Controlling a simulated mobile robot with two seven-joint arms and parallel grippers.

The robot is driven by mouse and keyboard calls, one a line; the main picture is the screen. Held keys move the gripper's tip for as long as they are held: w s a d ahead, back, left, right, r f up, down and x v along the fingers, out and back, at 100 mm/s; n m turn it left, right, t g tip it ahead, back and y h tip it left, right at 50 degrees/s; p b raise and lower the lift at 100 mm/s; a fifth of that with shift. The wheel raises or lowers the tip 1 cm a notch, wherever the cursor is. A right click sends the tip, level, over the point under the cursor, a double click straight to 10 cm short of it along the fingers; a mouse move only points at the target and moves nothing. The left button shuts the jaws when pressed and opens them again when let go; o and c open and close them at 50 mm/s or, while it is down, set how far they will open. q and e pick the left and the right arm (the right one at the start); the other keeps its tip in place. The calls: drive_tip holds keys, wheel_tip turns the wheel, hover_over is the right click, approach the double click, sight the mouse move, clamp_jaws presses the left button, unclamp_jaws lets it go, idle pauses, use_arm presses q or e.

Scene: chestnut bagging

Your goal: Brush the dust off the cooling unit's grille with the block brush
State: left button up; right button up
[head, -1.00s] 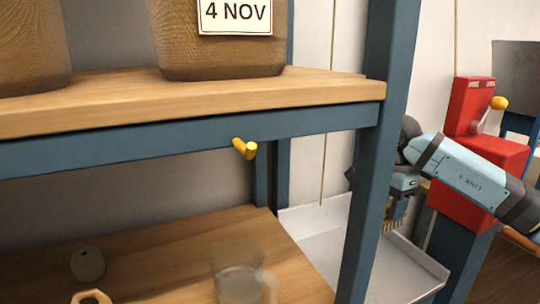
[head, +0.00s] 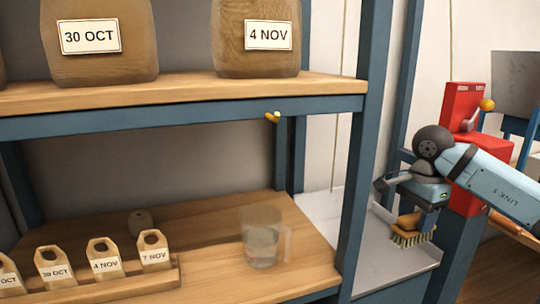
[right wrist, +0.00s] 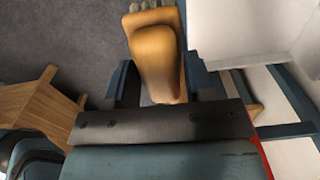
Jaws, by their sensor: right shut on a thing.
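The block brush (head: 410,230) has a wooden body and pale bristles pointing down. My right gripper (head: 408,208) is shut on it and holds it in front of the white tray, right of the blue shelf post. In the right wrist view the brush's orange-brown wooden back (right wrist: 157,62) sticks out past the gripper, with a little of its bristles at the top edge. The cooling unit and its grille are not in the head view, as far as I can tell. My left gripper is not in view.
A blue-framed shelf (head: 200,118) with wooden boards fills the left. A white tray (head: 385,258) lies behind the post. A red machine (head: 462,110) stands at right.

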drive_tip(key=d+m, duration=0.2)
drive_tip(key=d, duration=0.8)
drive_tip(key=s+a+f+n, duration=0.5)
drive_tip(key=s+f+n, duration=0.2)
drive_tip(key=f, duration=0.3)
drive_tip(key=s+a+f+n, duration=0.5)
drive_tip(key=s+f+n, duration=0.25)
drive_tip(key=f, duration=0.25)
drive_tip(key=a+n, duration=0.2)
drive_tip(key=a, duration=0.5)
use_arm(q)
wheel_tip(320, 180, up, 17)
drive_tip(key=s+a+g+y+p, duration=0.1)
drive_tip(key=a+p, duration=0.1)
drive_tip(key=p, duration=2.4)
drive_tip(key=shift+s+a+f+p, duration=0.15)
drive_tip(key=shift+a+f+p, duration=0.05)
drive_tip(key=shift+p, duration=0.2)
use_arm(e)
wheel_tip(320, 180, up, 27)
drive_tip(key=shift+w, duration=0.35)
drive_tip(key=shift+a+f, duration=0.1)
drive_tip(key=shift+a, duration=0.05)
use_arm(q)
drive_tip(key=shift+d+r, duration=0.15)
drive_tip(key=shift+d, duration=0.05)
use_arm(e)
drive_tip(key=shift+w, duration=0.15)
